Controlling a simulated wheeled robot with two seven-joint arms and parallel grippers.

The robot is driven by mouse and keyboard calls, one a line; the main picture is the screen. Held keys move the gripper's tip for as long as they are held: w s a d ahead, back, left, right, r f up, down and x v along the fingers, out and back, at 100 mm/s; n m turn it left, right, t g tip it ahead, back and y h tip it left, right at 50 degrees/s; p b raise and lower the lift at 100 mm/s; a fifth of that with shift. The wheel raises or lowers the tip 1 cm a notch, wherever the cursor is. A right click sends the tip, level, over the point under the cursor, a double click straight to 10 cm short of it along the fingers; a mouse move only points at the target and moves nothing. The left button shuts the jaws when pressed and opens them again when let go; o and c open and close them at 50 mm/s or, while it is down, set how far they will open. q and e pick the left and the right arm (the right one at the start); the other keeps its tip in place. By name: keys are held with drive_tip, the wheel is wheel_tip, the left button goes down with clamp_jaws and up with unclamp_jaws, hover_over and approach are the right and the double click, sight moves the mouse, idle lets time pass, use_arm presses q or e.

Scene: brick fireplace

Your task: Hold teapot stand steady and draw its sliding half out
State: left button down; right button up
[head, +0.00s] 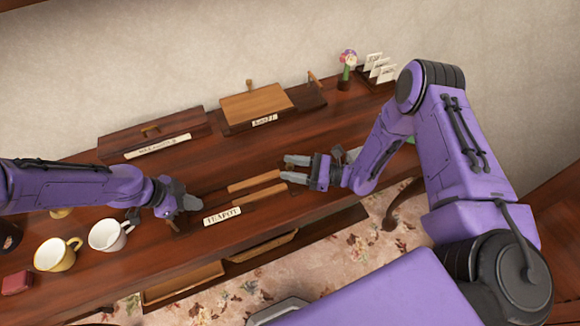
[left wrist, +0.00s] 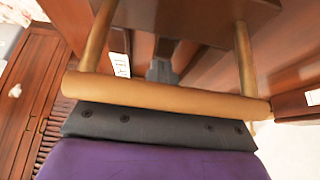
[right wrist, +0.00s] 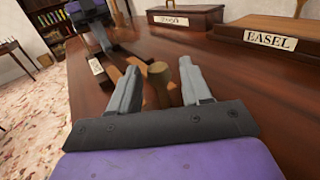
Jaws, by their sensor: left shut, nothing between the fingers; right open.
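The teapot stand lies low on the desk, with two light wooden bars (head: 258,190) and a white TEAPOT label (head: 222,215) in front. The label also shows in the right wrist view (right wrist: 96,66). My left gripper (head: 190,203) is shut at the stand's left end. In the left wrist view a wooden crossbar (left wrist: 165,92) on two posts runs across in front of its palm; shut grey fingers (left wrist: 160,70) show beyond it. My right gripper (right wrist: 158,85) is open at the right end. A round wooden knob (right wrist: 158,73) shows between its fingers, with no visible grip on it.
A closed wooden box (head: 150,135) and an EASEL-labelled box (right wrist: 270,40) stand behind. A white mug (head: 108,235) and a yellow mug (head: 52,253) stand to the left of my left gripper. A flower ornament (head: 347,62) and card rack (head: 378,68) are at the back right.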

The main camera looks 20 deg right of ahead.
use_arm(q)
drive_tip(key=shift+s+f, duration=0.15)
drive_tip(key=shift+f, duration=0.05)
use_arm(e)
drive_tip(key=v, duration=1.1)
drive_tip(key=shift+s+d, duration=0.15)
drive_tip(key=shift+d, duration=0.05)
drive_tip(key=shift+r, duration=0.1)
use_arm(q)
drive_tip(key=shift+r+p, duration=0.55)
drive_tip(key=shift+r, duration=0.05)
use_arm(e)
drive_tip(key=shift+r, duration=0.4)
use_arm(q)
drive_tip(key=r+p, duration=0.3)
drive_tip(key=r, duration=0.2)
drive_tip(key=shift+w+p, duration=0.2)
drive_tip(key=shift+p, duration=0.1)
use_arm(e)
wheel_tip(320, 180, up, 3)
drive_tip(key=shift+r, duration=0.25)
use_arm(q)
drive_tip(key=shift+a+r, duration=0.1)
